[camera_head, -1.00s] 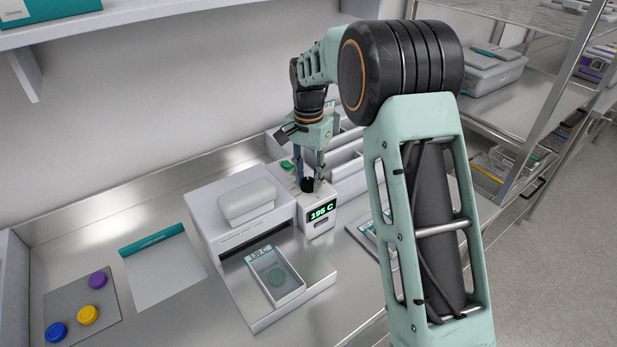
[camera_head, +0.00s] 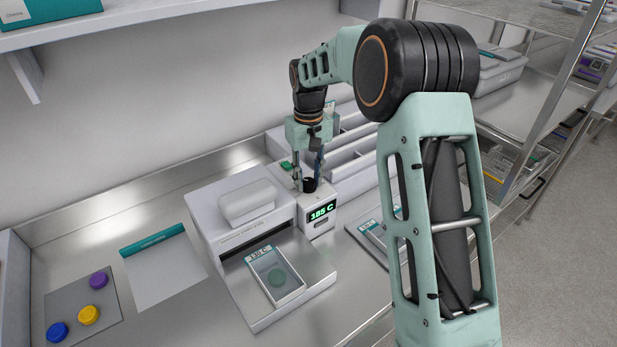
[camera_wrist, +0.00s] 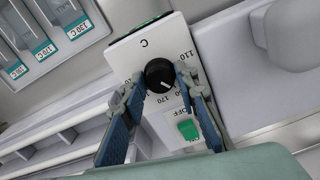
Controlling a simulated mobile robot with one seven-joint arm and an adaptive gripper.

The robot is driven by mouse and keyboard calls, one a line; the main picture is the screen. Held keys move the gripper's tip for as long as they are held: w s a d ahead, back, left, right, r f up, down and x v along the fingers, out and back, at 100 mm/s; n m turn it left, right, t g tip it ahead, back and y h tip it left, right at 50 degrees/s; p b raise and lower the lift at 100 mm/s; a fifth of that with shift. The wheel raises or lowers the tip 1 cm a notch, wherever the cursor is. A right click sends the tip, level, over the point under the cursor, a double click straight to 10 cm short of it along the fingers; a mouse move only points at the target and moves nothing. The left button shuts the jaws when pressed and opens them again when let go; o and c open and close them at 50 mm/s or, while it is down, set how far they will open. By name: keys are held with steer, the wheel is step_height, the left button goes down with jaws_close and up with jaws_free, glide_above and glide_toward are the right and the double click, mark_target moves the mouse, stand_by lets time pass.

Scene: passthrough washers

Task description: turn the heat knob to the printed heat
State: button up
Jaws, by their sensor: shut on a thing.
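The black heat knob (camera_head: 309,185) is on top of the small white control box, below a green display (camera_wrist: 145,25) edge in the wrist view. The knob (camera_wrist: 158,72) has a white pointer line, with printed numbers around it. My gripper (camera_wrist: 160,80) points down with a finger on each side of the knob, shut on it. The display (camera_head: 322,211) reads 185 C. A label (camera_head: 258,253) on the pouch tray in the open drawer appears to read 130 C.
A green button (camera_wrist: 187,129) marked OFF sits beside the knob. The white press machine (camera_head: 240,205) with its open drawer (camera_head: 318,262) is left of the box. Labelled cards (camera_wrist: 42,48) lie on the other side. A mat with coloured discs (camera_head: 65,300) is far left.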

mark_target(309, 180)
steer(key=n, duration=0.4)
steer(key=shift+n, duration=0.4)
stand_by(0.4)
steer(key=o, duration=1.1)
steer(key=shift+o, duration=0.2)
step_height(309, 180, up, 12)
steer(key=shift+w, duration=0.1)
